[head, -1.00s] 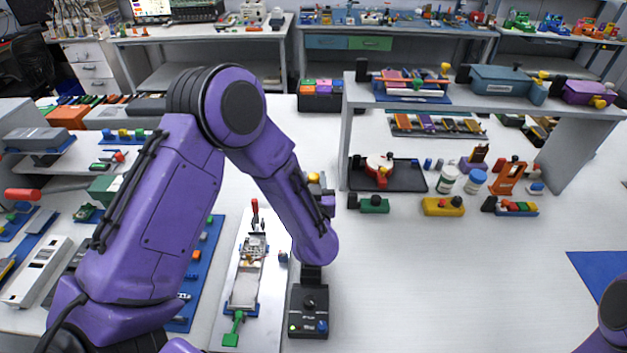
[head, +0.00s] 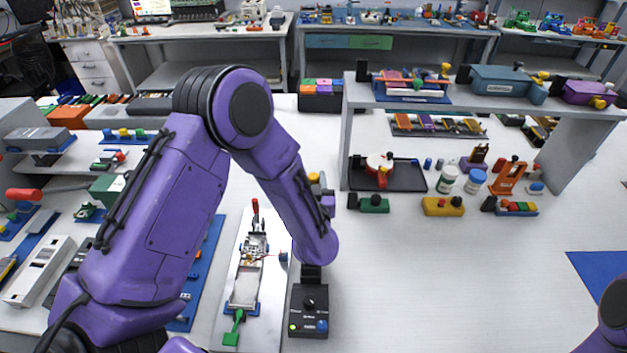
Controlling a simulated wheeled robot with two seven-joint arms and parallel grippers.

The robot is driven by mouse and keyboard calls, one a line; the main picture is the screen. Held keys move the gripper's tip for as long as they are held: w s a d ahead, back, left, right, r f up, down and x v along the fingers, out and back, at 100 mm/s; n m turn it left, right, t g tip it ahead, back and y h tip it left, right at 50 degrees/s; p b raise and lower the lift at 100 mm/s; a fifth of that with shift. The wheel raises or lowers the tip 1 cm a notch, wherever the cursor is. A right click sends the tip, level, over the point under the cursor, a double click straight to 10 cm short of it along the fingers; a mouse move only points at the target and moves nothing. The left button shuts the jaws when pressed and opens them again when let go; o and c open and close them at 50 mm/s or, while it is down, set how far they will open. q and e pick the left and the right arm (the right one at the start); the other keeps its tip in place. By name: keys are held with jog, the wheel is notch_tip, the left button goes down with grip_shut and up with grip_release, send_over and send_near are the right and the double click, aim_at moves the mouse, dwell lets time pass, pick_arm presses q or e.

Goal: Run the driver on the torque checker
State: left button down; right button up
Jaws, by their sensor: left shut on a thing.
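The torque checker (head: 310,309), a black box with a dark knob, a green light and a blue button, stands on the white bench below my left wrist. My left gripper (head: 312,266) is over the far end of this box, largely hidden by my own purple forearm and wrist. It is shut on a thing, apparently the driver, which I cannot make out. Whether that touches the checker is hidden. My right gripper is out of view; only part of my right arm shows at the lower right.
A white plate (head: 262,333) with a metal fixture and green-handled tool lies left of the checker. A grey shelf (head: 497,109) stands at the back right, with a black tray (head: 408,181), bottles and small blocks below. The bench right of the checker is clear up to a blue mat (head: 600,279).

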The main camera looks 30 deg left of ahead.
pick_arm(q)
jog(key=shift+f+b, duration=0.4)
jog(key=shift+f, duration=0.05)
dwell(0.6)
jog(key=shift+s+f, duration=0.1)
dwell(0.3)
dwell(0.4)
notch_tip(320, 180, up, 2)
jog(key=shift+r+p, duration=0.15)
jog(key=shift+p, duration=1.1)
jog(key=shift+r+p, duration=2.1)
jog(key=shift+r, duration=0.45)
jog(key=shift+f, duration=0.1)
